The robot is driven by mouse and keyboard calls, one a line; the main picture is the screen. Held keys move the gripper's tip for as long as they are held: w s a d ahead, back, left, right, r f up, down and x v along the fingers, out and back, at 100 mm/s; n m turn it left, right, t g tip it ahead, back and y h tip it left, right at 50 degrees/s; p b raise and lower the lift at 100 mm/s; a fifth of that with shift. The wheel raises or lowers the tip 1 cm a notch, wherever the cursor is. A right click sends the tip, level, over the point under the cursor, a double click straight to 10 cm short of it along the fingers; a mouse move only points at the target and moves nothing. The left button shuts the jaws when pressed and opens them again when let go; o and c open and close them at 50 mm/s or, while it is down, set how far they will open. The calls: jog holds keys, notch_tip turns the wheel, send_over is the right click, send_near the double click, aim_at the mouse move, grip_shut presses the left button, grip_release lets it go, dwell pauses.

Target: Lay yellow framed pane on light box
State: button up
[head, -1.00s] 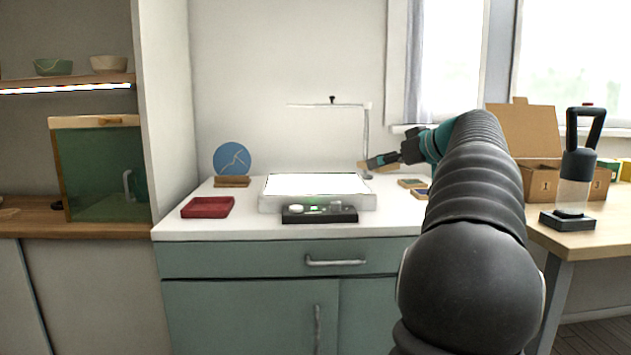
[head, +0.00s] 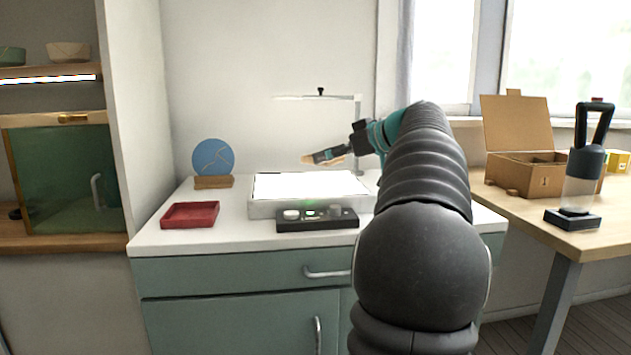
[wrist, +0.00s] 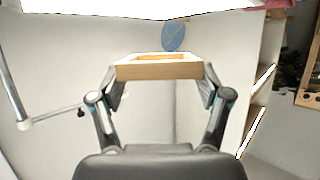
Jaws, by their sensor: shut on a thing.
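My gripper (head: 330,155) is shut on a framed pane (head: 308,159), which is held in the air above the light box. In the wrist view the pane's light wood frame (wrist: 158,71) sits edge-on between the two fingers, so its yellow glass cannot be made out. The light box (head: 310,185) is a white box with a bright, bare lit top on the counter. Its glowing top also shows along the upper edge of the wrist view (wrist: 140,8). The held pane is apart from it.
A black control strip (head: 318,219) lies in front of the light box. A red tray (head: 190,214) and a blue disc on a wooden stand (head: 213,158) are to the left. A thin lamp-like stand (head: 358,130) rises behind. A cardboard box (head: 520,175) is on the right table.

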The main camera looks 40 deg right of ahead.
aim_at(317, 188)
jog(key=x, duration=0.4)
jog(key=shift+a+f, duration=0.25)
jog(key=shift+f, duration=2.1)
jog(key=shift+f+b, duration=0.2)
jog(key=shift+b, duration=0.25)
jog(key=o, duration=1.2)
jog(key=shift+r, duration=0.2)
jog(key=v, duration=1.2)
jog(key=shift+f, duration=0.1)
